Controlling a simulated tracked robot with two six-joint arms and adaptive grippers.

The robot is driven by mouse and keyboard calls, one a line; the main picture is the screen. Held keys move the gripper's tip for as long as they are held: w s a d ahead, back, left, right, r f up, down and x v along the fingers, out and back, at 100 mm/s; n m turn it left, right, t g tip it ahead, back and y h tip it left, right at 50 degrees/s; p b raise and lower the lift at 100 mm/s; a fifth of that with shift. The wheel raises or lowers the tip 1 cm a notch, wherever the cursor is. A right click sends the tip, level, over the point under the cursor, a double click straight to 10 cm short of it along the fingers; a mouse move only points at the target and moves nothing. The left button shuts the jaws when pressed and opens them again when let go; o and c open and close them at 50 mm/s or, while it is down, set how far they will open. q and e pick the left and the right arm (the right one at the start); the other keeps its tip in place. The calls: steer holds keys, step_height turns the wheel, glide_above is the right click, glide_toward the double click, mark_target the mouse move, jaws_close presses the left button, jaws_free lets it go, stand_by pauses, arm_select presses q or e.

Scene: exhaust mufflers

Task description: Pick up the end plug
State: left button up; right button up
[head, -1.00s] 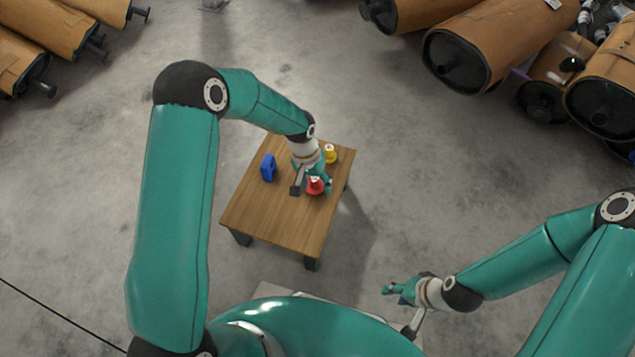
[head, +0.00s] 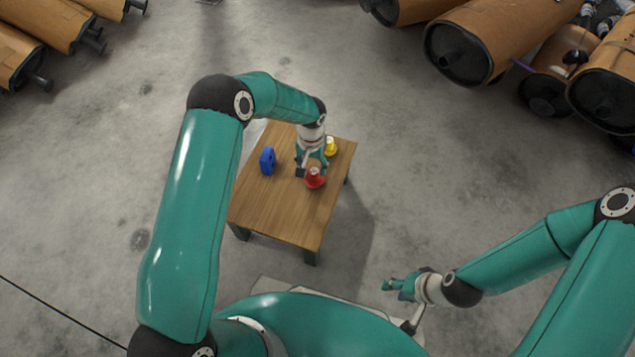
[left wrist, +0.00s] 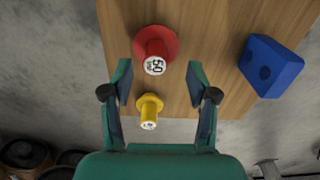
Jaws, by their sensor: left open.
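Two flanged plugs stand on the small wooden table (head: 275,215). The red plug (head: 314,180) has a white top marked "50" in the left wrist view (left wrist: 155,46). The yellow plug (head: 331,147) is further back; it also shows in the left wrist view (left wrist: 149,108). My left gripper (head: 312,166) is open and empty above the table, close to both plugs. In the left wrist view its fingertips (left wrist: 160,76) are spread, with the red plug just beyond them and the yellow plug between the fingers. My right gripper (head: 392,288) is away from the table, too small to judge.
A blue block with holes (head: 267,160) stands on the table left of my left gripper; it also shows in the left wrist view (left wrist: 268,66). Large brown mufflers (head: 490,40) lie at the upper right, others (head: 50,28) at the upper left. The table's front half is clear.

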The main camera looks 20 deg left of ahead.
mark_target(314, 171)
arm_select(q)
steer(key=shift+w+d+f+b, duration=0.15)
steer(key=shift+f+b, duration=0.5)
steer(key=shift+f, duration=0.7)
steer(key=shift+w+d+f+b, duration=0.1)
steer(key=shift+f+b, duration=0.5)
steer(key=shift+f, duration=0.7)
steer(key=shift+s, duration=0.1)
steer(key=shift+c, duration=0.3)
jaws_close()
